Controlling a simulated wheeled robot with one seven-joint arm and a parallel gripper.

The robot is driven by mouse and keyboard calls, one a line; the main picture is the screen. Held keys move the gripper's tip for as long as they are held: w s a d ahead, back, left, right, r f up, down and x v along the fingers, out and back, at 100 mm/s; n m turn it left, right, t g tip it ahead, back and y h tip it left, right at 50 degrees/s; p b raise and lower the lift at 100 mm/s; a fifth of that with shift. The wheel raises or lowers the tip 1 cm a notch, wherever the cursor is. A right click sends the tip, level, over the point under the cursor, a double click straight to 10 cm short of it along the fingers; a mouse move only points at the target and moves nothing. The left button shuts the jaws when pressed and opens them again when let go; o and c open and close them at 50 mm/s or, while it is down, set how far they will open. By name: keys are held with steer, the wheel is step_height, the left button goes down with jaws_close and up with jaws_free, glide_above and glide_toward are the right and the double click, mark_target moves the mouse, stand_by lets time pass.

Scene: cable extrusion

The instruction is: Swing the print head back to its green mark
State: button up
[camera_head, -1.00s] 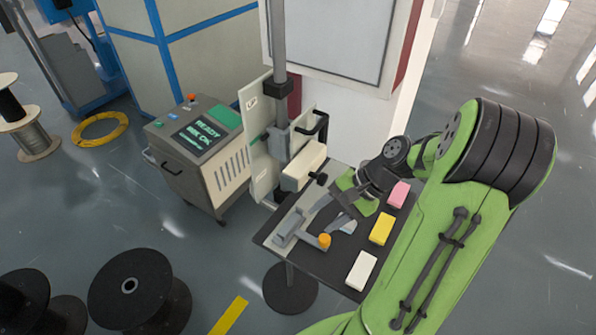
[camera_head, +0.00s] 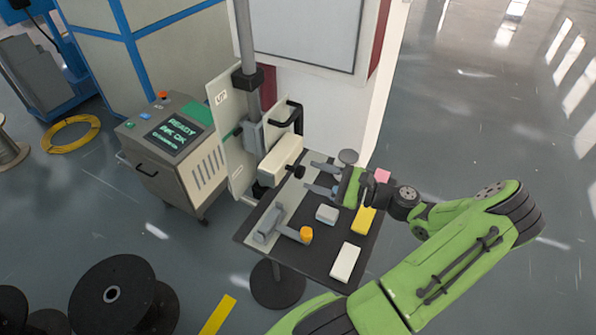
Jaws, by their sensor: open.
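The cream print head (camera_head: 280,155) juts out from a grey bracket (camera_head: 252,137) on the upright pole. A small black knob (camera_head: 298,172) is at its near end. A black handle (camera_head: 291,113) is to the right of the bracket. My gripper (camera_head: 309,176) is open, its two grey fingers pointing left over the table. The fingertips are just right of the knob. I cannot tell whether they touch it, and nothing shows between them.
A control cabinet (camera_head: 172,150) stands left; a black spool (camera_head: 112,294) is front left.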

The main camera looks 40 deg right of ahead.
mark_target(303, 173)
steer(key=x, duration=0.5)
steer(key=shift+w, duration=0.15)
steer(key=shift+c, duration=0.3)
jaws_close()
